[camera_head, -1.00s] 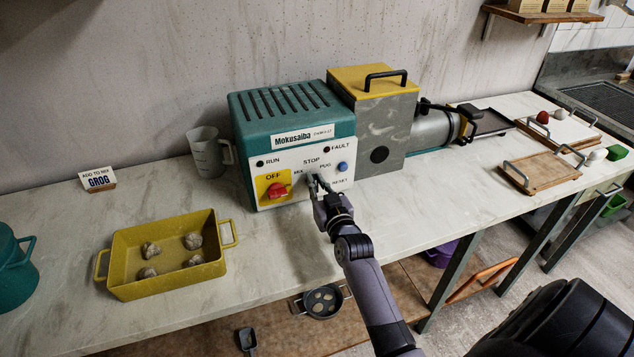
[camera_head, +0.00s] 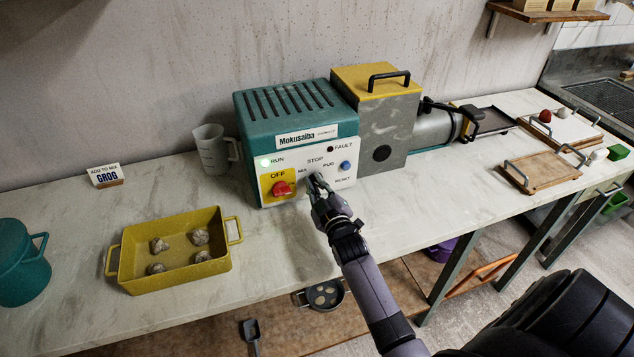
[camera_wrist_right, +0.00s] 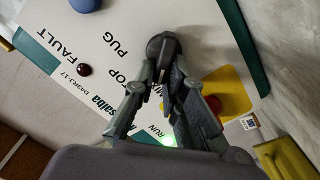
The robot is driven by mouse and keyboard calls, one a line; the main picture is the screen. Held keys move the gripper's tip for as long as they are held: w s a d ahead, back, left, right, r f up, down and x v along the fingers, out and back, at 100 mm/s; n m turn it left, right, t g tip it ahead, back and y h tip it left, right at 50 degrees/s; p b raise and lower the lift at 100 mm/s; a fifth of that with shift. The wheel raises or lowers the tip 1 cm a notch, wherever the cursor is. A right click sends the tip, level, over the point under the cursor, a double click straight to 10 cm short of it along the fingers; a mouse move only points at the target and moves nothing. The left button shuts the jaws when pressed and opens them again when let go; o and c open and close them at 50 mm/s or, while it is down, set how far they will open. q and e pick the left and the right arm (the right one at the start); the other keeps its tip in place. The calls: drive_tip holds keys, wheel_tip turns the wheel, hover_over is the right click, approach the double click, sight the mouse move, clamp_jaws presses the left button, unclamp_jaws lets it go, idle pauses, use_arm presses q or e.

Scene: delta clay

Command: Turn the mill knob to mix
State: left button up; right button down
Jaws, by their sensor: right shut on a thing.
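The mill (camera_head: 295,115) is a teal box with a white front panel marked RUN, FAULT, STOP, MIX, PUG and RESET. My right gripper (camera_head: 319,186) is shut on the dark grey knob below STOP, between MIX and PUG. The knob (camera_wrist_right: 163,43) shows between the fingertips in the right wrist view; its exact pointing direction is hard to tell. The FAULT lamp (camera_head: 330,149) is dark. My left gripper is not in view.
A red OFF switch (camera_head: 281,189) on a yellow plate and a blue RESET button (camera_head: 345,166) flank the knob. A yellow tray (camera_head: 133,285) with several clay lumps, a measuring jug (camera_head: 212,150) and a GROG sign (camera_head: 104,176) stand left. Counter before the mill is largely clear.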

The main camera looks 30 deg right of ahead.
idle(0.5)
drive_tip(key=c, duration=1.6)
unclamp_jaws()
drive_tip(key=shift+c, duration=0.2)
drive_tip(key=v, duration=1.2)
drive_tip(key=shift+f, duration=0.1)
